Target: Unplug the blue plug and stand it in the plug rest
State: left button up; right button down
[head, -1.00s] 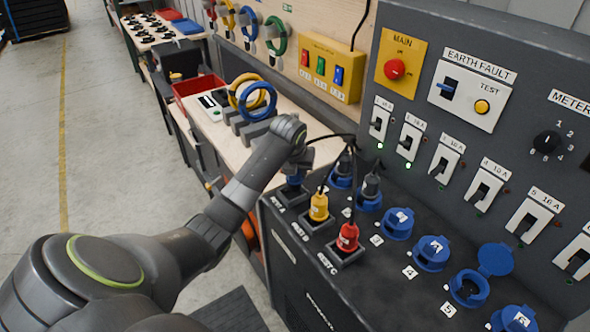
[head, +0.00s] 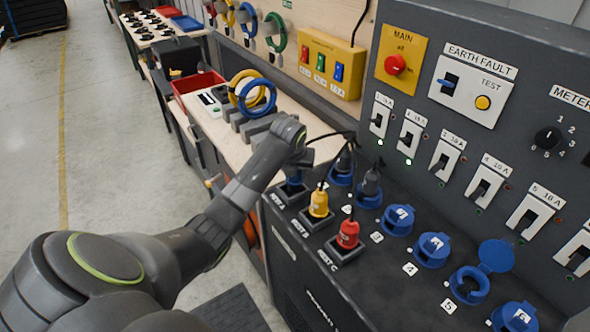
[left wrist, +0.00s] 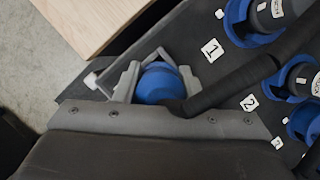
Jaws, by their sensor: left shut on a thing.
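The blue plug (head: 294,186) is upright at the plug rest marked A (head: 291,195), a dark square holder on the panel's near left corner. My left gripper (head: 297,176) is over it, shut on it from above. In the left wrist view the blue plug (left wrist: 158,84) sits between the two grey fingers of my left gripper (left wrist: 158,76), with a thick black cable running off to the right. The plug's lower end is hidden, so I cannot tell how deep it sits in the rest. My right gripper is not in view.
A yellow plug (head: 319,204) and a red plug (head: 348,234) stand in the neighbouring rests. Dark plugs fill the first two blue sockets. Another socket (head: 469,286) has its lid raised. The switch panel (head: 470,125) rises behind. A bench with coiled cables (head: 256,93) lies beyond.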

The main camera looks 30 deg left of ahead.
pick_arm(q)
jog(key=shift+f, duration=0.7)
jog(key=o, duration=1.1)
jog(key=shift+o, duration=0.2)
jog(key=shift+r, duration=0.1)
jog(key=p+v, duration=0.5)
jog(key=v, duration=1.2)
jog(key=shift+s, duration=0.2)
